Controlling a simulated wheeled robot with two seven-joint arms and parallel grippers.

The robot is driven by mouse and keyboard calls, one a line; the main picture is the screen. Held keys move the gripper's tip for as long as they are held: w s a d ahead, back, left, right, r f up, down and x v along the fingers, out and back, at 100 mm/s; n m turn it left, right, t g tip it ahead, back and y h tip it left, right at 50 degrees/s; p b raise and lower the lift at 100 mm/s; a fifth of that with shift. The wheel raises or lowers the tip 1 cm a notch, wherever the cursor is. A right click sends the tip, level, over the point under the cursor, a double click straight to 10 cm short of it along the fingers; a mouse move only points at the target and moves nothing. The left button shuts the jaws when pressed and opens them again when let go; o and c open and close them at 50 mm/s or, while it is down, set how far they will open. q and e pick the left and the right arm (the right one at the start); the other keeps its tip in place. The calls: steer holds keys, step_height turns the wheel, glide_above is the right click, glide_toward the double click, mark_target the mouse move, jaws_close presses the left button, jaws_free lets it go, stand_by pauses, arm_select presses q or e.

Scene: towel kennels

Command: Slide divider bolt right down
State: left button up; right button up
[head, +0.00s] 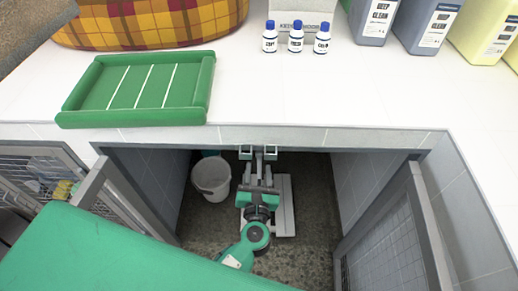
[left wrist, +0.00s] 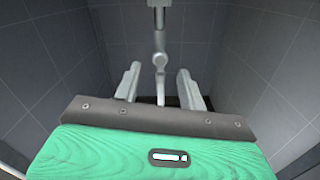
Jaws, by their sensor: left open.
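My left gripper (left wrist: 159,71) is open, with one finger on each side of the handle and a gap visible on both sides. In the head view my left gripper (head: 258,153) reaches into the open kennel, its two fingertips apart near the top front edge. My right gripper is not in view.
A white bucket (head: 211,178) stands on the dark kennel floor left of my arm. Grey kennel doors (head: 415,225) stand open at both sides. The white counter (head: 250,100) above holds a green tray (head: 140,88), small bottles (head: 296,38) and larger jugs.

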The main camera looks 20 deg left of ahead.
mark_target(259, 157)
arm_select(q)
steer(key=p+x, duration=0.1)
steer(key=x, duration=0.6)
steer(key=shift+w+a+f, duration=0.1)
steer(key=shift+w, duration=0.25)
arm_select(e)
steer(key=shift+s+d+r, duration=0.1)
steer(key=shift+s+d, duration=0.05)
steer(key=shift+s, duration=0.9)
arm_select(q)
jaws_close()
